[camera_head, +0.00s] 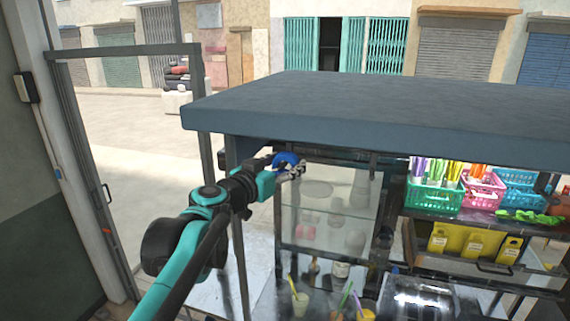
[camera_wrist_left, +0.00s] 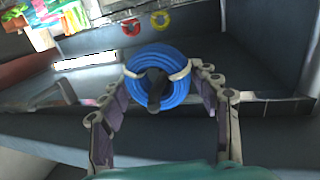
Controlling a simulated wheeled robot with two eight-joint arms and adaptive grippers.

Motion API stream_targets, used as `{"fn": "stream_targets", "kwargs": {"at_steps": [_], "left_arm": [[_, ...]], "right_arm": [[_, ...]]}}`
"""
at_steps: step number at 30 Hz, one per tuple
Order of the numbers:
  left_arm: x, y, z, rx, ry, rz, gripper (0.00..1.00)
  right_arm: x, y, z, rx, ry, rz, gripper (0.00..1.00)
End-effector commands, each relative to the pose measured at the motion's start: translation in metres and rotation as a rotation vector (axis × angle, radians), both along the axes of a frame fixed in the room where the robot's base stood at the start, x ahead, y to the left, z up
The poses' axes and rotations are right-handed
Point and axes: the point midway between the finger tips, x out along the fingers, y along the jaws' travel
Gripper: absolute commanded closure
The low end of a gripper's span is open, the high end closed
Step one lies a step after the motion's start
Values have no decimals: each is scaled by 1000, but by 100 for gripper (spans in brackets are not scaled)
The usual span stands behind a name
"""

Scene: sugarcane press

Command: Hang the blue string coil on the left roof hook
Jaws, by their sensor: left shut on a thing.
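The blue string coil (camera_head: 286,158) is just under the front left edge of the stall's blue-grey roof (camera_head: 390,110). My left gripper (camera_head: 293,172) is shut on it. In the left wrist view the coil (camera_wrist_left: 172,58) sits between the two fingertips (camera_wrist_left: 158,74), gripped at both sides. A dark rounded piece (camera_wrist_left: 155,92), perhaps the left roof hook, shows across the coil's middle and lower rim. I cannot tell whether it passes through the ring. No hook shows clearly in the head view. My right gripper is out of view.
A red coil (camera_wrist_left: 130,27) and a yellow coil (camera_wrist_left: 160,19) show farther back in the wrist view. A glass-fronted cabinet (camera_head: 325,215) stands below the gripper. Coloured baskets (camera_head: 435,196) fill the right shelf. A metal door frame (camera_head: 75,150) stands left.

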Motion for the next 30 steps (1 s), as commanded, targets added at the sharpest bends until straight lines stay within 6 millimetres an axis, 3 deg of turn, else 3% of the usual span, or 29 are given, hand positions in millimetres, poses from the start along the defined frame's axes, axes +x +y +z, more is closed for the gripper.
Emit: {"fn": "stream_targets", "kwargs": {"at_steps": [6,7,9,22,30], "left_arm": [[0,0,0,0,0,0,64],[0,0,0,0,0,0,34],[0,0,0,0,0,0,15],[-6,5,1,0,0,2,14],[-52,33,3,-1,0,3,14]], "right_arm": [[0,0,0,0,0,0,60],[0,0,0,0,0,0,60],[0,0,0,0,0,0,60],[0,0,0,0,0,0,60],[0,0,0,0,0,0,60]]}}
